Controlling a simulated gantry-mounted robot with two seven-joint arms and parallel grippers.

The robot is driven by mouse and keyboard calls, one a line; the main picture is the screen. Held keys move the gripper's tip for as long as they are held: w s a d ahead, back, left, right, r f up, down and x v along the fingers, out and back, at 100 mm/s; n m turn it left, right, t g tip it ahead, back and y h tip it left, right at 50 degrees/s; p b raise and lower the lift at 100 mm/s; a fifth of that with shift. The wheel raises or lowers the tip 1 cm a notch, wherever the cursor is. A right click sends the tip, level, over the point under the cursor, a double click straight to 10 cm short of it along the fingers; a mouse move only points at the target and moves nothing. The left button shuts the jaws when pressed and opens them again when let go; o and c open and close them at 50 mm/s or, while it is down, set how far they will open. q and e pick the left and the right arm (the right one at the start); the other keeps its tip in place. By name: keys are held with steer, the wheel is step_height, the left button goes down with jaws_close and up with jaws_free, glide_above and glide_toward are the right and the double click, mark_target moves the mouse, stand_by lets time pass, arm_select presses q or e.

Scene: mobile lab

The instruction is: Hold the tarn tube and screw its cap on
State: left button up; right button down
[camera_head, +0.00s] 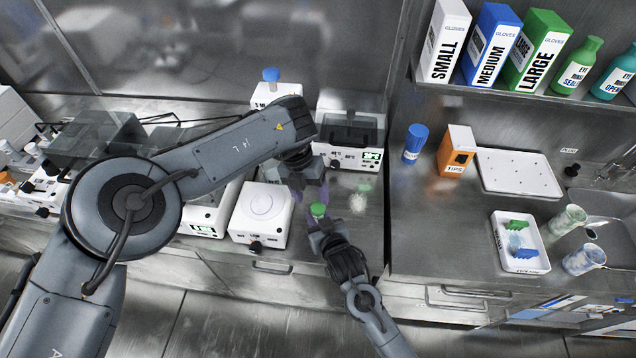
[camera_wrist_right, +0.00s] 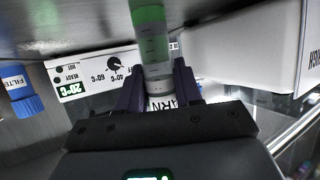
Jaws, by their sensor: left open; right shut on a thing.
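The tarn tube (camera_wrist_right: 155,48) is clear, with graduation marks and a label reading "ARN" in the right wrist view. My right gripper (camera_wrist_right: 160,88) is shut on it near the label, and the tube stands out beyond the fingers. Its far part is green and runs out of that view. In the head view a round green top (camera_head: 318,209) shows above my right gripper (camera_head: 318,228). My left gripper (camera_head: 310,190) is open just above and behind this green top, pointing down. I cannot tell whether its fingers touch it, nor whether the green is a seated cap.
A white device with a round plate (camera_head: 262,208) stands left of the grippers. A heater box (camera_head: 350,135) is behind them. A blue-capped bottle (camera_head: 415,143), an orange tips box (camera_head: 457,150) and a white tray (camera_head: 520,242) with green and blue items are to the right.

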mark_target(318, 206)
arm_select(q)
steer(key=n, duration=0.4)
steer(key=n+y, duration=0.1)
steer(key=n, duration=0.1)
steer(key=shift+s+r, duration=0.1)
steer(key=shift+r, duration=0.15)
steer(key=n, duration=0.3)
steer(key=shift+d+r+t+y, duration=0.1)
steer(key=shift+r+t+y, duration=0.1)
steer(key=shift+t+y, duration=0.1)
steer(key=shift+s+d+r+n, duration=0.1)
steer(key=shift+r+n, duration=0.15)
steer(key=shift+n, duration=0.45)
steer(key=shift+s+d+r+t+y, duration=0.1)
steer(key=shift+d+r+t+y, duration=0.15)
steer(key=shift+r, duration=0.25)
steer(key=shift+d+r+t+y, duration=0.15)
steer(key=shift+d+r+y, duration=0.15)
steer(key=shift+r, duration=0.15)
steer(key=shift+d+r, duration=0.15)
steer(key=shift+r, duration=0.3)
steer(key=shift+f, duration=0.15)
steer(key=shift+f, duration=3.85)
